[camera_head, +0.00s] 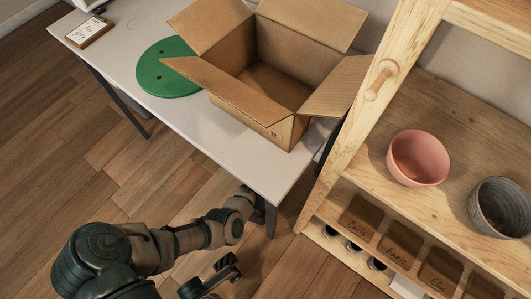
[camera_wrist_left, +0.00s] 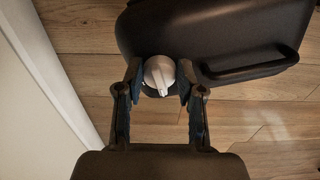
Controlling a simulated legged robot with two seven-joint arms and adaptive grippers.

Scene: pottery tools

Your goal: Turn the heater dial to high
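The heater (camera_wrist_left: 215,30) is a dark, rounded body with a bar handle on its right side, at the top of the left wrist view. Its pale, round dial (camera_wrist_left: 159,72) has a raised ridge that stands nearly upright, tilted slightly. My left gripper (camera_wrist_left: 159,80) is open, with one fingertip on each side of the dial. Whether the tips touch it I cannot tell. In the head view my left arm reaches past the table's front edge, and its gripper and the heater are hidden. A dark gripper (camera_head: 228,268), apparently my right, shows partly at the bottom; its opening is unclear.
A white table (camera_head: 225,137) carries an open cardboard box (camera_head: 245,103), a green disc (camera_head: 158,73) and a small sign (camera_head: 88,31). A wooden shelf (camera_head: 455,105) on the right holds a pink bowl (camera_head: 418,158) and a grey bowl (camera_head: 500,207). A white panel (camera_wrist_left: 35,110) borders the left wrist view.

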